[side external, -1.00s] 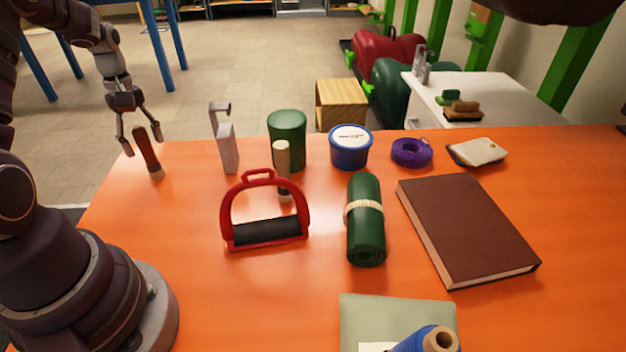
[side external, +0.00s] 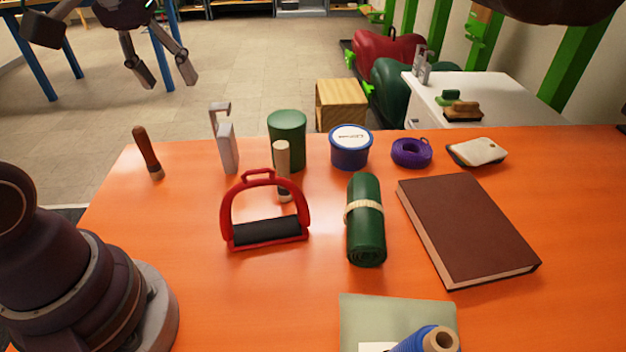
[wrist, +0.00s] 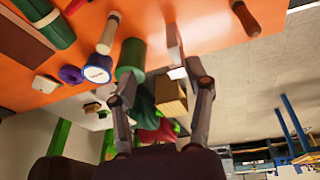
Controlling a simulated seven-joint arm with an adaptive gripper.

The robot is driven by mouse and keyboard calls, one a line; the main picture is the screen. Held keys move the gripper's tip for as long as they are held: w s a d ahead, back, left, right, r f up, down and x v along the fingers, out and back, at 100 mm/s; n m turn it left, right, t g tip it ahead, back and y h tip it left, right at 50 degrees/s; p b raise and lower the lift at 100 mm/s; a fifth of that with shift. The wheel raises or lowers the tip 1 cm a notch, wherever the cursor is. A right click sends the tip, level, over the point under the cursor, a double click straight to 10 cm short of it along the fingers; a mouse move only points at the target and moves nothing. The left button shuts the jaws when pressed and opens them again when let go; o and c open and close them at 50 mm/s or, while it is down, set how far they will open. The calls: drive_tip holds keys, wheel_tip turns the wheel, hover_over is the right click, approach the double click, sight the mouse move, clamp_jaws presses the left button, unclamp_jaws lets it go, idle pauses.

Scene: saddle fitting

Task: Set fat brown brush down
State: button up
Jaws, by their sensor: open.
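The fat brown brush (side external: 148,152) stands at the far left of the orange table, slightly tilted, brown handle up and pale end down on the table. It also shows at the top right of the wrist view (wrist: 245,18). My gripper (side external: 165,80) is open and empty, raised above and behind the table's far left edge in the side view, apart from the brush. Its two spread fingers show in the wrist view (wrist: 160,78) with nothing held between them.
A grey metal tool (side external: 228,150), green cup (side external: 287,140), pale-handled brush (side external: 283,165) and red stirrup (side external: 268,235) stand right of the brush. A blue tub (side external: 350,150), green roll (side external: 365,225) and brown book (side external: 465,228) lie farther right.

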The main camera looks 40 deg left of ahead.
drive_tip(key=s+d+f+m+t+h, duration=0.1)
drive_tip(key=s+d+f+m+t, duration=0.1)
drive_tip(key=s+d+m, duration=0.2)
drive_tip(key=d+m, duration=0.3)
drive_tip(key=shift+s+d+f, duration=0.15)
drive_tip(key=shift+s+f, duration=0.1)
drive_tip(key=shift+s, duration=0.05)
